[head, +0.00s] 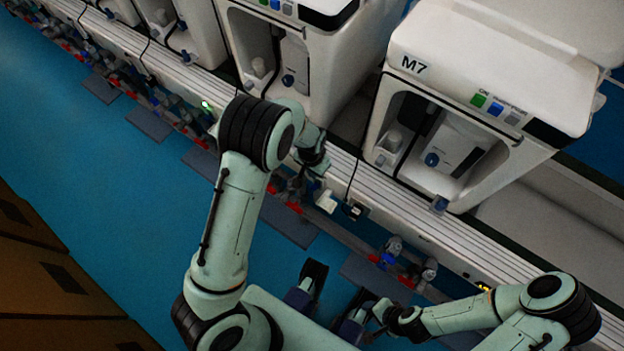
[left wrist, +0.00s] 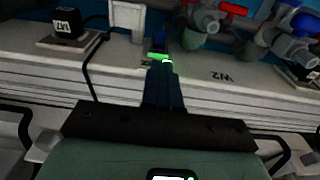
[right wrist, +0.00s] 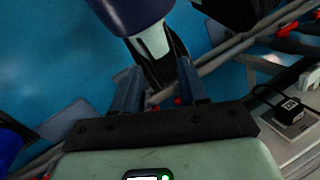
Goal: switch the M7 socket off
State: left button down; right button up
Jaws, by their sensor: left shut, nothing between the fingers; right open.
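The M7 machine (head: 455,95) stands at the right in the head view. Its black plug marked M7 (left wrist: 68,22) sits in a plate on the white rail in the left wrist view; the plug also shows in the head view (head: 354,209). My left gripper (left wrist: 163,62) is shut and empty, low over the rail beside the plug. A green-lit switch (left wrist: 157,56) shows at its fingertips, partly hidden by them; I cannot tell whether they touch. My right gripper (right wrist: 157,75) is open and empty, well below the rail.
A white box (left wrist: 128,14) projects from the rail between plug and fingers. Valves with red handles (head: 390,255) run below the rail. Another black plug (right wrist: 288,110) sits at the right in the right wrist view. The blue floor (head: 110,220) is clear at the left.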

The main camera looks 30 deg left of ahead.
jog(key=shift+d, duration=0.1)
pick_arm(q)
jog(key=b, duration=0.2)
send_over(315, 186)
jog(key=f, duration=0.8)
jog(key=shift+s+f, duration=0.35)
jog(key=shift+f, duration=0.7)
pick_arm(e)
jog(key=shift+t, duration=0.5)
jog(key=shift+w+d+f, duration=0.3)
jog(key=shift+w+f, duration=0.45)
jog(key=shift+w, duration=0.05)
jog(key=shift+w+d+f, duration=0.3)
jog(key=shift+w+f, duration=0.4)
jog(key=shift+w, duration=0.05)
pick_arm(q)
jog(key=shift+w+b, duration=0.1)
jog(key=shift+b, duration=0.2)
pick_arm(e)
jog(key=shift+f, duration=0.1)
